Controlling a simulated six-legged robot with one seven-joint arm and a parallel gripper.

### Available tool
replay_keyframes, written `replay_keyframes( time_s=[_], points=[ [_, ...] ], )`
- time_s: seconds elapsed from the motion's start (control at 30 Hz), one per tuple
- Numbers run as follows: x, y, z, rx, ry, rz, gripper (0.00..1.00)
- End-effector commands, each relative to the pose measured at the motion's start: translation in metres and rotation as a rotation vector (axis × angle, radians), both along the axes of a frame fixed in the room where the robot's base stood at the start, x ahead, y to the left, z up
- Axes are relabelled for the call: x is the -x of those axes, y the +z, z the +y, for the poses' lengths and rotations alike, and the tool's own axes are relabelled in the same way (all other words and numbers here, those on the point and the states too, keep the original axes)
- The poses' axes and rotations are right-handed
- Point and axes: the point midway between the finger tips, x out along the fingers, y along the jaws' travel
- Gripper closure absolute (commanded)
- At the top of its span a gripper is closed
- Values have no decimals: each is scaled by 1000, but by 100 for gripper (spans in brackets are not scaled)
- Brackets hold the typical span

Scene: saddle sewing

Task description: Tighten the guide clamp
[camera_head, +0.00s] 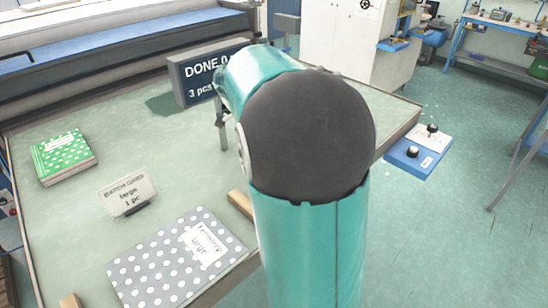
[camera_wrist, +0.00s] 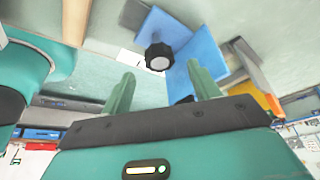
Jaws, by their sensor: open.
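In the wrist view, a black knob (camera_wrist: 158,56) with a pale round top sits among blue parts (camera_wrist: 205,58); it looks like the guide clamp's knob, though I cannot be sure. My gripper (camera_wrist: 160,70) is open, its two green fingers apart. The knob shows between and just beyond the fingertips; no contact is visible, and I cannot tell the gap in depth. In the head view, my arm hides the gripper and the knob.
The pale green table (camera_head: 75,215) holds a green dotted stack (camera_head: 63,156), a batch card (camera_head: 128,196) and a grey dotted piece (camera_head: 178,262). A dark DONE sign (camera_head: 195,78) stands behind. A blue-and-white panel with black knobs (camera_head: 420,148) lies to the right.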

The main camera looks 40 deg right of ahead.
Motion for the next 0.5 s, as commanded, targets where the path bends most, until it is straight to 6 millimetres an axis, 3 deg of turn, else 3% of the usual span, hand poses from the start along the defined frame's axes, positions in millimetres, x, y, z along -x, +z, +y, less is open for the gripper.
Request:
replay_keyframes(
  time_s=[0.3, 0.5],
  points=[
    [-19, 66, 21, 2, 2, -4, 39],
    [-25, 91, 28, 2, 1, -2, 39]
  ],
)
